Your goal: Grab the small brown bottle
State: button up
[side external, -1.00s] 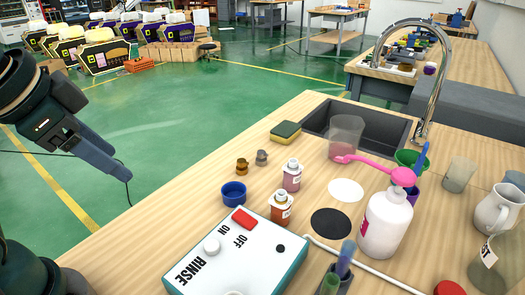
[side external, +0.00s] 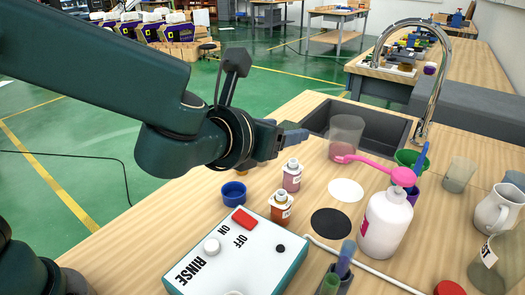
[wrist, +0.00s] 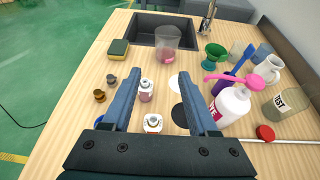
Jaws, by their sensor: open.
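A small orange-brown bottle (side external: 280,208) with a white cap and label stands upright by the rinse box; it also shows low between my fingers in the wrist view (wrist: 153,124). A pinkish bottle (side external: 292,176) of similar shape stands just behind it.
A white rinse box (side external: 235,255), a blue cup (side external: 234,192) and a white pump bottle (side external: 385,225) surround the bottles. A clear beaker (side external: 346,135) stands before the sink (wrist: 165,30). A sponge (wrist: 118,49) lies left of the sink. White and black discs lie flat.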

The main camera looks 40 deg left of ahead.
aim_at(282, 192)
jog(key=f, duration=1.3)
jog(key=shift+a+f, duration=0.2)
jog(key=shift+f, duration=0.2)
jog(key=shift+x, duration=2.55)
grip_shut()
